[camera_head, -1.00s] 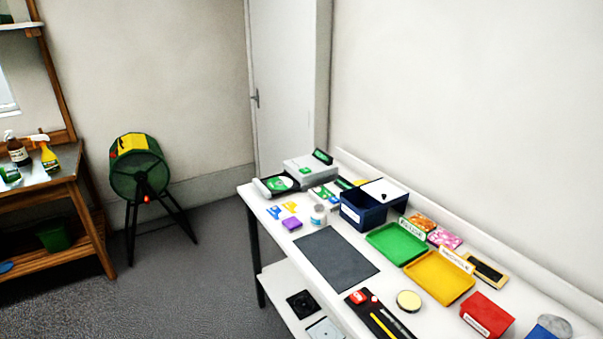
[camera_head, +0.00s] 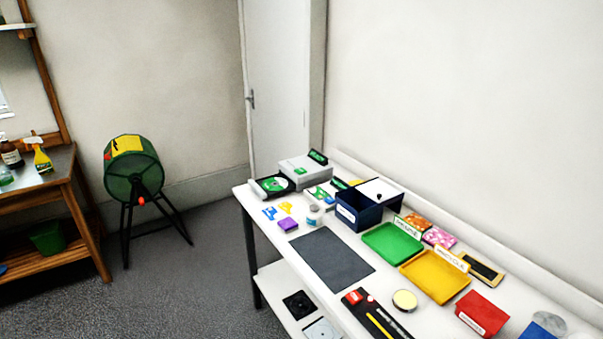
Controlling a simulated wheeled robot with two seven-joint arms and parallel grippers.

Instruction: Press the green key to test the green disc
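A light grey device (camera_head: 305,171) stands at the far left end of the white table. Its black tray (camera_head: 262,193) sticks out at the front with a green disc (camera_head: 276,184) lying in it. A small green mark (camera_head: 299,170), perhaps the green key, shows on the device's face; it is too small to be sure. A dark sign with green lettering (camera_head: 318,157) stands on the device's back corner. Neither of my grippers is in view.
The table also holds a dark grey mat (camera_head: 332,258), a dark blue box (camera_head: 356,213), a green tray (camera_head: 391,244), a yellow tray (camera_head: 435,278) and a red box (camera_head: 482,315). A green drum (camera_head: 131,175) stands on the floor. Open floor lies left of the table.

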